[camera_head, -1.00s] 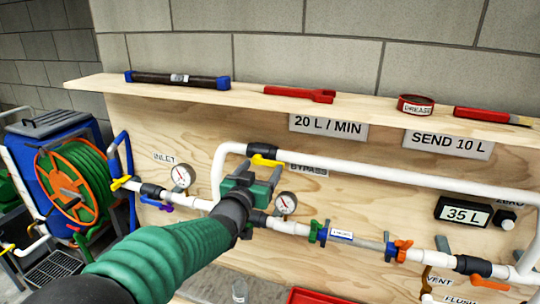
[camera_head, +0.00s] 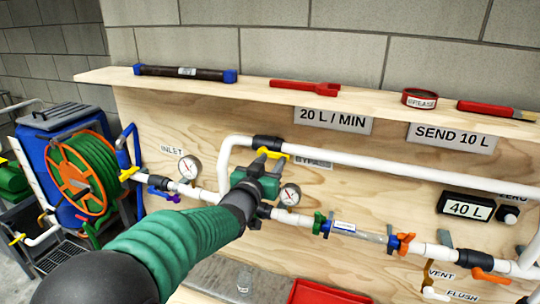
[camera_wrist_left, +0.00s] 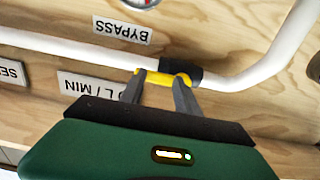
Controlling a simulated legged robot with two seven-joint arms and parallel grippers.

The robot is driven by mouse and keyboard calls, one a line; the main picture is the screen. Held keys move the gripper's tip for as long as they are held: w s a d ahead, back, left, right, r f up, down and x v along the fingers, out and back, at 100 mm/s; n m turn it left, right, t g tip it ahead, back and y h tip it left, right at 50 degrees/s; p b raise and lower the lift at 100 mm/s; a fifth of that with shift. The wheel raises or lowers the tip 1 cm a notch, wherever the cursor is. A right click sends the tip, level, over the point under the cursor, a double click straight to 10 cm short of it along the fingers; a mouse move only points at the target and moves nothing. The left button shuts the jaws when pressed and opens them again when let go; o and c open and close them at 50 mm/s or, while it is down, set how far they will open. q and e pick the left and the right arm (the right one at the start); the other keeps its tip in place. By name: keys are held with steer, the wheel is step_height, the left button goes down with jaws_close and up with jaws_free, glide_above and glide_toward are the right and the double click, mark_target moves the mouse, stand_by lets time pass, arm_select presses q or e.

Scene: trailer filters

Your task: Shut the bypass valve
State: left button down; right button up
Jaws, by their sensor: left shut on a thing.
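The bypass valve's yellow handle (camera_head: 271,153) sits at the black fitting (camera_head: 267,142) on the upper white pipe, left of the BYPASS label (camera_head: 313,163). My left gripper (camera_head: 264,163) reaches up to it from below. In the left wrist view, the yellow handle (camera_wrist_left: 160,77) is between the two grey fingers (camera_wrist_left: 159,87), which are shut on it. The handle appears roughly in line with the pipe there. The gripper body hides part of the valve area in the head view. My right gripper is not in view.
Two gauges (camera_head: 190,167) (camera_head: 290,194) and a lower white pipe with coloured valves (camera_head: 405,243) run along the wooden panel. A display (camera_head: 466,208) reads 40 L. A shelf (camera_head: 350,97) with tools is above. A hose reel (camera_head: 82,180) stands left.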

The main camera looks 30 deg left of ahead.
arm_select(q)
steer(key=r, duration=0.2)
steer(key=shift+w+r+t, duration=0.2)
steer(key=shift+r+t, duration=0.1)
steer(key=shift+r, duration=0.05)
steer(key=shift+a+f, duration=0.1)
steer(key=shift+f, duration=0.15)
